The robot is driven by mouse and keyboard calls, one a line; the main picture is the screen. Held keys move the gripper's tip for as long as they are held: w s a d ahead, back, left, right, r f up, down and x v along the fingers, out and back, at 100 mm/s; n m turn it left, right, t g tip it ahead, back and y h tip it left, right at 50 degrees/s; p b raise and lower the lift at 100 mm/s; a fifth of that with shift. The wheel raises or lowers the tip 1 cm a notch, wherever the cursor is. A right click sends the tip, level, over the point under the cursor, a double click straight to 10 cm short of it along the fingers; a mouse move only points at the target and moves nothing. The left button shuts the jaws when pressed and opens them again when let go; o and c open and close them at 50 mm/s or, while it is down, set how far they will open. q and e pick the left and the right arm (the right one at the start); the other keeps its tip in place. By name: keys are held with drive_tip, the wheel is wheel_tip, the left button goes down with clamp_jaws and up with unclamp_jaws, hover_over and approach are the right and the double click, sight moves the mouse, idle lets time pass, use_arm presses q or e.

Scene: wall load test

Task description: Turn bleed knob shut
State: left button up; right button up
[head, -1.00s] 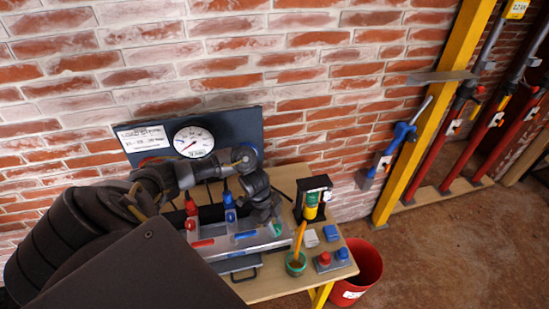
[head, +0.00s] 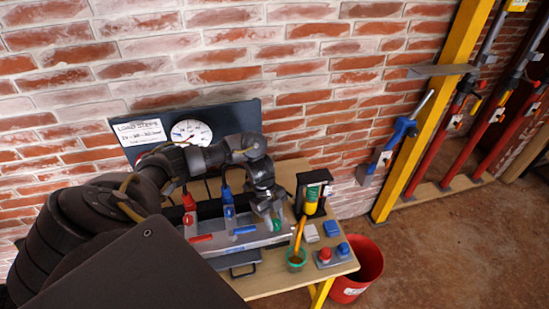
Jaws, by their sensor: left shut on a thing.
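The bleed knob (head: 277,224) shows as a small green piece at the right end of the grey valve block (head: 205,246). My left arm reaches in from the left, over the block. My left gripper (head: 270,212) points down at the green knob and is shut on it. The fingers hide most of the knob, so its angle cannot be told. A round pressure gauge (head: 191,133) is on the dark panel behind. My right gripper is not in view.
On the wooden table (head: 265,286), right of the block, stand a black holder with a yellow-green tool (head: 311,195), a green cup (head: 296,260) and red and blue buttons (head: 331,255). A red bucket (head: 366,272) is on the floor. A brick wall stands behind.

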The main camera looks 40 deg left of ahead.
use_arm(q)
drive_tip(key=o, duration=1)
drive_tip(key=v, duration=1)
drive_tip(key=shift+r, duration=0.4)
